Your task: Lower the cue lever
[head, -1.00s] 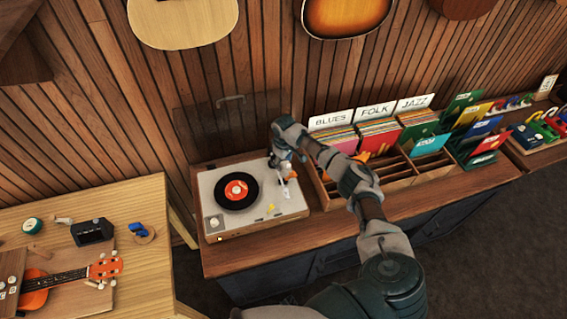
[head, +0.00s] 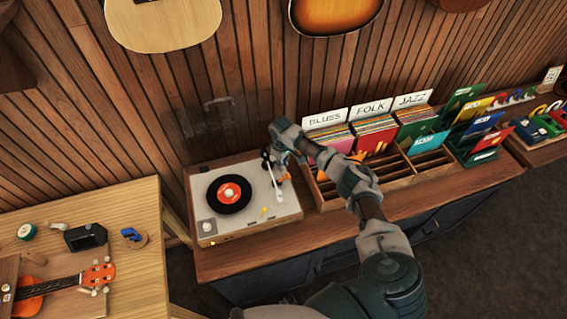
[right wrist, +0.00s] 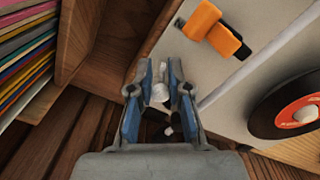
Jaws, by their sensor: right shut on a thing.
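The turntable (head: 208,237) stands on the wooden counter with a black record (head: 229,194) with an orange label on it. Its white tonearm (head: 275,183) lies along the right side of the deck, off the record. My right gripper (head: 280,172) is at the deck's right rear, beside the tonearm. In the right wrist view the blue-padded fingers (right wrist: 159,90) are close together around a small white-tipped piece, apparently the cue lever (right wrist: 160,93). The lever's lower part is hidden. My left gripper is not in view.
A wooden record bin (head: 395,193) with upright sleeves stands close to the right of the turntable. An orange and black piece (right wrist: 213,30) is on the deck in the right wrist view. A ukulele (head: 75,283) lies on the left table. The slatted wall is behind.

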